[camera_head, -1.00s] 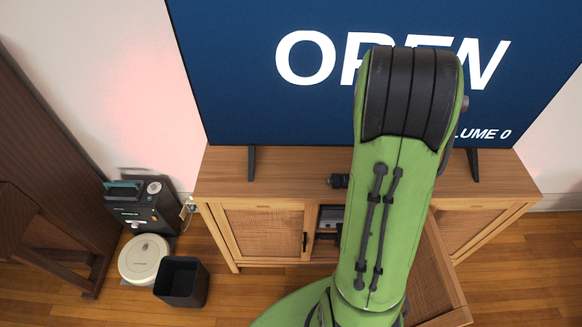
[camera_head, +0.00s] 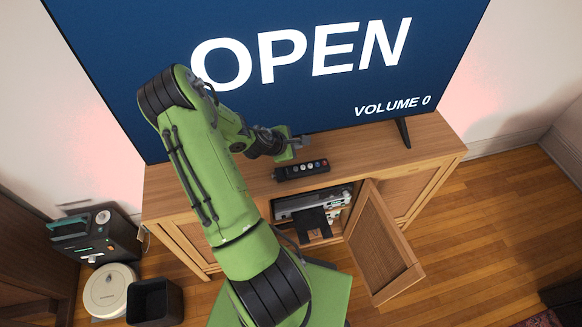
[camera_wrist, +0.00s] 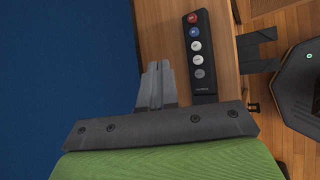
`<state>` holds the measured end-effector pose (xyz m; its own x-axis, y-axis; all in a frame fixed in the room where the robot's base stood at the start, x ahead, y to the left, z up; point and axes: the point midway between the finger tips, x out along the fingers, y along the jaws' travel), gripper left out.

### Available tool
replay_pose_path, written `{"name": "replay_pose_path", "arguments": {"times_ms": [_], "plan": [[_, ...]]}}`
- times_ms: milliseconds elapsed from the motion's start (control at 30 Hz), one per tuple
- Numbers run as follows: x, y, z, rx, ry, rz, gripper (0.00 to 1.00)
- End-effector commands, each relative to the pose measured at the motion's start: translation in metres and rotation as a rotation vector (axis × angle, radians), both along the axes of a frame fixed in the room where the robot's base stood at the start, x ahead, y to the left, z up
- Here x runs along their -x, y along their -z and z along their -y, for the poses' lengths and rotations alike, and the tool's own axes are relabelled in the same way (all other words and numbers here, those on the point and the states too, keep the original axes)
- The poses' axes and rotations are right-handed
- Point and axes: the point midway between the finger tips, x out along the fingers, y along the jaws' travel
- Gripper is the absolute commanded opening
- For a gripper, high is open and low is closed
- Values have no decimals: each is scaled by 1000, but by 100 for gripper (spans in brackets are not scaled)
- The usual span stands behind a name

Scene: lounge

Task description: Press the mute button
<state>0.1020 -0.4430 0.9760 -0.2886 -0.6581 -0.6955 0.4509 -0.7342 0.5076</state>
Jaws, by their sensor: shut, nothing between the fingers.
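A dark remote (camera_head: 302,169) with a row of several round buttons lies on the wooden TV cabinet, near its front edge. In the wrist view the remote (camera_wrist: 204,88) shows a red button (camera_wrist: 192,18), a blue one (camera_wrist: 194,32), white ones (camera_wrist: 196,46) and a grey one (camera_wrist: 199,74). The labels are too small to read, so I cannot tell which is mute. My gripper (camera_wrist: 157,66) is shut and empty, beside the remote on its TV side and apart from it in the wrist view. In the head view my gripper (camera_head: 300,143) is just behind the remote.
The large TV (camera_head: 320,80) reads "OPEN" and "VOLUME 0" and stands close behind my gripper. The cabinet (camera_head: 430,140) has an open door (camera_head: 383,245) in front and devices on its shelf. A black bin (camera_head: 155,302) and round robot vacuum (camera_head: 109,290) are at left.

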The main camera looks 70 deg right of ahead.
Motion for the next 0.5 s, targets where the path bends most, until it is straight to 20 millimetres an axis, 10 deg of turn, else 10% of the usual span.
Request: {"name": "replay_pose_path", "arguments": {"times_ms": [500], "plan": [[0,59,-1,-3,0,1,0]]}}
